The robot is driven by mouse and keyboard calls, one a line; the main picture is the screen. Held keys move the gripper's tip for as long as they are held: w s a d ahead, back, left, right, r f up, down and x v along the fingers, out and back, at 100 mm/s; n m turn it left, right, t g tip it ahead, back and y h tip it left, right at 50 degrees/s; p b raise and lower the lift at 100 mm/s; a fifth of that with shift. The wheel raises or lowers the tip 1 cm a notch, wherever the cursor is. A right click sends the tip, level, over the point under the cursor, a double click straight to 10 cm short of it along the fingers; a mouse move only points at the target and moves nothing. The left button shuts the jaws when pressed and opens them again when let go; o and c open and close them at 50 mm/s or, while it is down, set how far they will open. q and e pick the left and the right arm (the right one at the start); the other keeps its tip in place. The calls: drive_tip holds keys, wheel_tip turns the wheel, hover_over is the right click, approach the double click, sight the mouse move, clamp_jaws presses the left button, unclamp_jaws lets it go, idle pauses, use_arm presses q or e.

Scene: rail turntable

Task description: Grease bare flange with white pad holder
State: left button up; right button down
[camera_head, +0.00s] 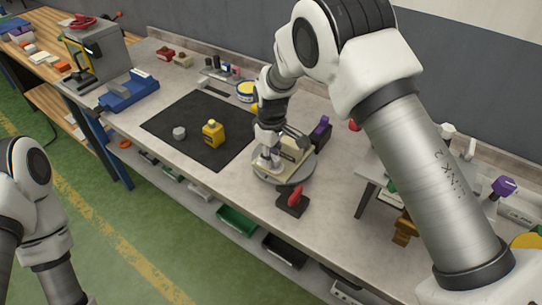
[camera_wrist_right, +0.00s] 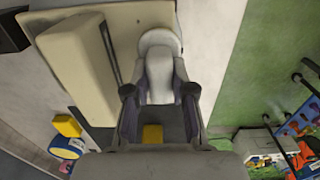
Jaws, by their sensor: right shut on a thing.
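My right gripper (camera_head: 267,150) is shut on the white pad holder (camera_wrist_right: 159,62), over the turntable. In the right wrist view the gripper (camera_wrist_right: 160,95) has one finger on each side of the holder's handle. The grey round turntable (camera_head: 268,178) carries a beige rail piece (camera_head: 295,157). In the wrist view the rail (camera_wrist_right: 75,65) shows as a beige plate and a raised bar beside the holder. The holder appears at or just above the plate; contact cannot be told. The bare flange and any grease are not distinguishable. My left arm shows at the left, its gripper outside the view.
A black mat (camera_head: 190,148) holds a yellow bottle (camera_head: 213,134) and a small grey cap (camera_head: 179,133). A purple-handled clamp (camera_head: 321,129) stands behind the turntable, a red-handled one (camera_head: 294,200) in front. A blue vise (camera_head: 128,92) is at left.

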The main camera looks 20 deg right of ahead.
drive_tip(key=shift+f, duration=0.45)
drive_tip(key=shift+w, duration=0.1)
drive_tip(key=shift+w+a+r, duration=0.1)
drive_tip(key=shift+w+a, duration=0.45)
drive_tip(key=shift+w, duration=0.1)
drive_tip(key=shift+w, duration=0.1)
drive_tip(key=shift+w+a, duration=0.65)
drive_tip(key=shift+w, duration=0.1)
drive_tip(key=shift+s, duration=0.1)
